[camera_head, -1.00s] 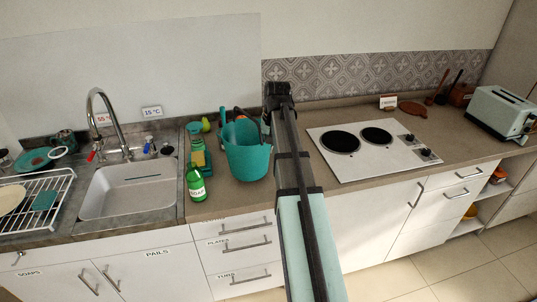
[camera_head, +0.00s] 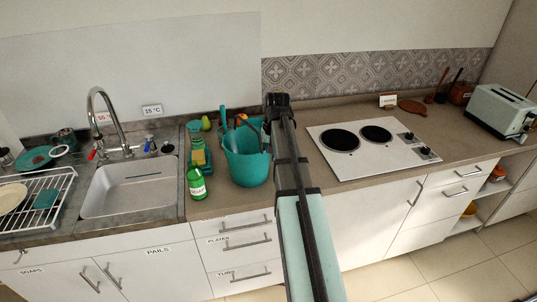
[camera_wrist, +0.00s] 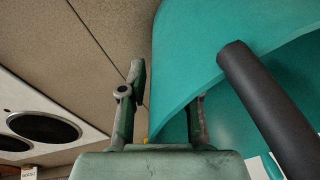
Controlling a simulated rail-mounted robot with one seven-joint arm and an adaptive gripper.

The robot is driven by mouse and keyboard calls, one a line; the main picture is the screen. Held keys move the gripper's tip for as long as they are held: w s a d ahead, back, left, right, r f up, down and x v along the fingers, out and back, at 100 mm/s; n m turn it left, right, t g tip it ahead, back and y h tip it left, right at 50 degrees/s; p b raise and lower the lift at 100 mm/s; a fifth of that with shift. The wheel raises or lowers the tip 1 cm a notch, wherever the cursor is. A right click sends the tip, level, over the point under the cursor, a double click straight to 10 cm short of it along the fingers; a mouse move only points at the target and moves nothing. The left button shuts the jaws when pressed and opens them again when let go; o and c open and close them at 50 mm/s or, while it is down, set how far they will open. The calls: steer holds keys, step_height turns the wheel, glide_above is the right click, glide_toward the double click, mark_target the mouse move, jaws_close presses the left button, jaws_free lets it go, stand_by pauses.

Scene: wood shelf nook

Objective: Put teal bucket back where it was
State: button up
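The teal bucket (camera_head: 248,168) is on the counter between the sink and the stove, looking upright. A blue-teal handle and a dark item show at its opening. In the wrist view its teal wall (camera_wrist: 195,50) passes between the two fingers of my gripper (camera_wrist: 163,105). One finger is outside the wall and the other on its inner side. A strip of counter shows between the outer finger and the wall, so the gripper looks open. A dark bar (camera_wrist: 265,100), apparently the bucket's handle, crosses at the right. In the head view the fingers are hidden behind my arm.
A green soap bottle (camera_head: 196,182) stands left of the bucket, with a sponge (camera_head: 199,157) behind it. The sink (camera_head: 128,188) and dish rack (camera_head: 40,205) are farther left. The stove (camera_head: 372,150) is at the right. A toaster (camera_head: 500,112) stands at the far right.

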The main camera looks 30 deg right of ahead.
steer(key=shift+r, duration=0.1)
step_height(320, 180, up, 12)
steer(key=s+b, duration=0.1)
steer(key=b, duration=0.1)
steer(key=shift+s+d, duration=0.3)
steer(key=shift+s, duration=0.1)
